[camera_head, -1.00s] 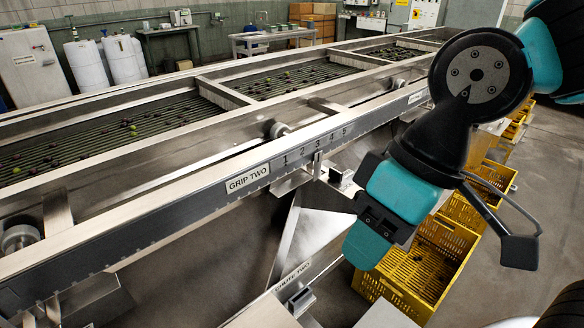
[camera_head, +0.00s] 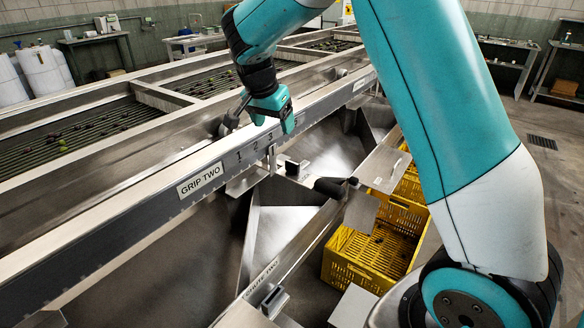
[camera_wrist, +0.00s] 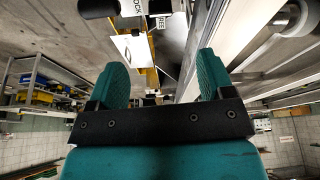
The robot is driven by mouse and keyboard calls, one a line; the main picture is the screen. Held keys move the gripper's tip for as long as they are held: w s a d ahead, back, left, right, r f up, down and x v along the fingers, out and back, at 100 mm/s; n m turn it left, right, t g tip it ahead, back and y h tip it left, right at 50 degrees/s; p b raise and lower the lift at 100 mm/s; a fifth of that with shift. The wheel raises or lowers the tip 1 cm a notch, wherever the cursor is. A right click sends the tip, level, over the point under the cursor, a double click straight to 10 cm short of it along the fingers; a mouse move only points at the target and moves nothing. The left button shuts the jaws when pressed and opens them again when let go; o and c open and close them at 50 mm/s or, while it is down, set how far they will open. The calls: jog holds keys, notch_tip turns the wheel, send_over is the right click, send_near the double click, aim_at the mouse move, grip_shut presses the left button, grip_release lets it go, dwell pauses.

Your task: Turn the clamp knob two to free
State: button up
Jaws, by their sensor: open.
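My gripper (camera_head: 273,120) is just above the metal rail with the numbered scale (camera_head: 255,152), beside the "GRIP TWO" label (camera_head: 200,182). In the wrist view its two teal fingers (camera_wrist: 160,78) stand wide apart with nothing between them. A black cylinder (camera_head: 328,187), possibly clamp knob two, sits below and right of the gripper, apart from it. A black rounded part also shows at the top of the wrist view (camera_wrist: 98,8), beside white plates partly reading "OCK" (camera_wrist: 132,8) and "REE" (camera_wrist: 158,22). I cannot tell the knob's turn position.
A yellow crate (camera_head: 345,262) stands below the chute at right. A metal bar labelled "CHUTE TWO" (camera_head: 262,276) runs at lower centre. The roller bed (camera_head: 80,130) with small dark fruit lies behind the rail. A roller end shows at the wrist view's right (camera_wrist: 297,18).

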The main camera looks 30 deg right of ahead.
aim_at(292, 163)
jog(key=shift+m, duration=0.6)
jog(key=x, duration=0.6)
jog(key=d+p+x, duration=0.1)
jog(key=x, duration=0.5)
jog(key=p+x, duration=0.1)
jog(key=x, duration=0.5)
jog(key=shift+w+d, duration=0.25)
jog(key=shift+d, duration=0.2)
jog(key=c, duration=0.9)
